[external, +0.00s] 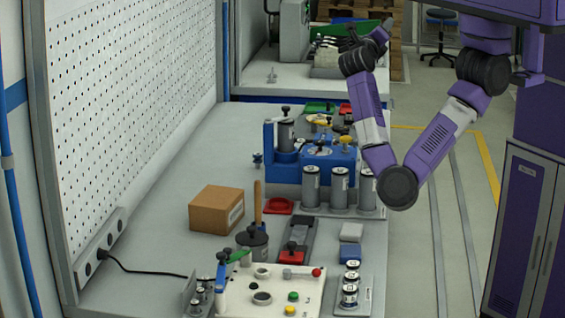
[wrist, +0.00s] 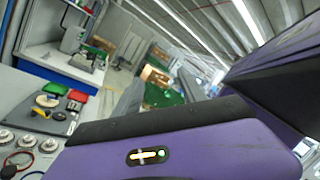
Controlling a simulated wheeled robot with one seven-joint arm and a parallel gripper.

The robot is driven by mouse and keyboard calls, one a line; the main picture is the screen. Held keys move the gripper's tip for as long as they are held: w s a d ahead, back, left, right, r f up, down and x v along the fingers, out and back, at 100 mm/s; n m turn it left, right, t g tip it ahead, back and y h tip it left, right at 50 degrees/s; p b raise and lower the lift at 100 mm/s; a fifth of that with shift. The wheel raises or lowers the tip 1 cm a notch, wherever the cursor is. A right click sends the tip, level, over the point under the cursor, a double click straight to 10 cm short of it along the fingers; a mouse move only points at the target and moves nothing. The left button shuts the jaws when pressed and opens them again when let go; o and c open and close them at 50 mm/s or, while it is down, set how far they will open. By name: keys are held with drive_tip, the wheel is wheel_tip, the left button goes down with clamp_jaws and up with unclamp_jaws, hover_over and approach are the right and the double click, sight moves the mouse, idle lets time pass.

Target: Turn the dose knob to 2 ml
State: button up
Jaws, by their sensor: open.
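I cannot tell for certain which part is the dose knob, and no ml marking is readable. A blue dosing station (external: 285,165) with small black knobs and a yellow knob (external: 346,139) stands mid-bench in the external view. A pale control panel (external: 240,300) in front has a dark round part (external: 262,298) and coloured buttons. My gripper (external: 384,32) is raised at the top, beyond and above the blue station, tilted up to the right. It is open, seems empty, and is far from station and panel. Its fingers do not show in the wrist view.
A cardboard box (external: 216,209) sits on the left of the bench. Grey cylinders (external: 311,187) stand before the blue station. A perforated wall (external: 130,110) bounds the left. A second bench (external: 260,78) is behind.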

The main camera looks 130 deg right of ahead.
wheel_tip(320, 180, down, 7)
drive_tip(key=s+d+t+y, duration=0.2)
drive_tip(key=t+y, duration=0.1)
drive_tip(key=t, duration=0.1)
drive_tip(key=n+t+y+p, duration=0.1)
drive_tip(key=n+t+y, duration=0.2)
drive_tip(key=t, duration=1.1)
approach(321, 141)
drive_tip(key=shift+p+x, duration=0.6)
drive_tip(key=shift+x, duration=3.55)
drive_tip(key=shift+w, duration=0.1)
clamp_jaws()
